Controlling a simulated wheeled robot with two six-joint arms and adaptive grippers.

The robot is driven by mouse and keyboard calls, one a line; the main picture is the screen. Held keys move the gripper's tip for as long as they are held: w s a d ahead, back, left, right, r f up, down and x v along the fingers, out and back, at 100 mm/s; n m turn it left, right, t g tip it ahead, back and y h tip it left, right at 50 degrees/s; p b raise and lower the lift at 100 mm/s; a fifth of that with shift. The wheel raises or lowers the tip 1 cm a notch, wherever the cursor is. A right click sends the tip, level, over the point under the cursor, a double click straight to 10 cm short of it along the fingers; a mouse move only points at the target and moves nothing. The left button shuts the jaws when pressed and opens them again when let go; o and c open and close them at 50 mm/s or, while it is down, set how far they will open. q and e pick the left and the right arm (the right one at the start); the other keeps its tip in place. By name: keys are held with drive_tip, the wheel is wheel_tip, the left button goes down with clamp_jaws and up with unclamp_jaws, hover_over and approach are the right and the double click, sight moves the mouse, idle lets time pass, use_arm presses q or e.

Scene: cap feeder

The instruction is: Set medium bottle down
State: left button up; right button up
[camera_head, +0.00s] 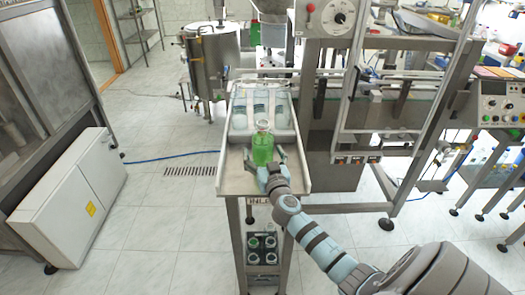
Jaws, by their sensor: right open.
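A green bottle (263,148) with a clear neck stands upright on the front part of the narrow metal infeed table (232,183). My right gripper (265,168) is at the near side of the bottle, its fingers open and spread around the bottle's lower part. The gripper and wrist hide part of the bottle's base, so I cannot tell whether the fingers touch it. My left gripper is not in view.
A machine frame with a dial panel (326,18) stands close on the right. Bare tabletop shows left of the bottle, and open tiled floor lies further left.

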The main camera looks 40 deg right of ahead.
drive_tip(key=shift+w+d+f, duration=0.15)
drive_tip(key=shift+w+f, duration=0.05)
drive_tip(key=shift+w, duration=0.15)
drive_tip(key=shift+c, duration=0.4)
drive_tip(key=shift+r, duration=0.1)
drive_tip(key=c, duration=1.7)
